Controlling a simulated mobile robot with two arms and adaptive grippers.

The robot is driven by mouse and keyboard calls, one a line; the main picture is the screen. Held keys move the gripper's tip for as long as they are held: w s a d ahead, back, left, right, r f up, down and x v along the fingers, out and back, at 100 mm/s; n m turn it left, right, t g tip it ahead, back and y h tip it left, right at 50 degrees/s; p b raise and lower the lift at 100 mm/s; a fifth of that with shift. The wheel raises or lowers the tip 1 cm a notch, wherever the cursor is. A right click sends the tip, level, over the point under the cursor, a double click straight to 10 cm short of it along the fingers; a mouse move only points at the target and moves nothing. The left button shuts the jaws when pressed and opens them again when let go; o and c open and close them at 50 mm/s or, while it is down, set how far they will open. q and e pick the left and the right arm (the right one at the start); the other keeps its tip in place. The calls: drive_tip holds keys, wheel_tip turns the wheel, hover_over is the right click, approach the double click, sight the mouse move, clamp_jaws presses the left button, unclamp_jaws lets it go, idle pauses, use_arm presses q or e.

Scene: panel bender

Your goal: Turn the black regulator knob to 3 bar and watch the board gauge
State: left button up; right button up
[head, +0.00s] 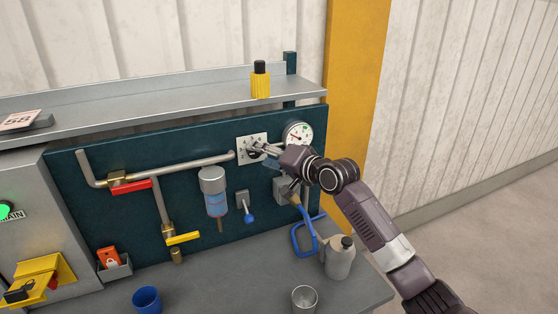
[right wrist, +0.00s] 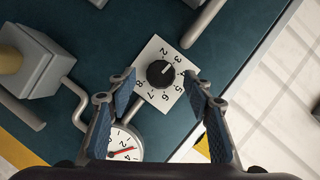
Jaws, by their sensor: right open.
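The black regulator knob (right wrist: 160,73) sits on a white numbered plate (right wrist: 147,52). A small pale mark on the knob points up-right, roughly toward the 3; it is too small to read exactly. My right gripper (right wrist: 161,88) is open, its blue-padded fingers on either side of the knob, with visible gaps to it. In the head view the right gripper (head: 262,151) is in front of the plate (head: 245,141) and partly hides the knob. The board gauge (head: 298,134) is right of the plate. In the right wrist view the gauge (right wrist: 124,147) shows a red needle and is partly cut off.
Pipes with a red-handled valve (head: 131,187) and a yellow-handled valve (head: 183,238) cross the board. A filter bowl (head: 214,190) hangs left of the plate. A shelf (head: 190,98) holds a yellow, black-topped item (head: 260,82) above. A bottle (head: 339,260) stands below my right arm.

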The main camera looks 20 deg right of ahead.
use_arm(q)
drive_tip(key=shift+d, duration=0.1)
use_arm(e)
drive_tip(key=v, duration=0.9)
drive_tip(key=shift+s, duration=0.4)
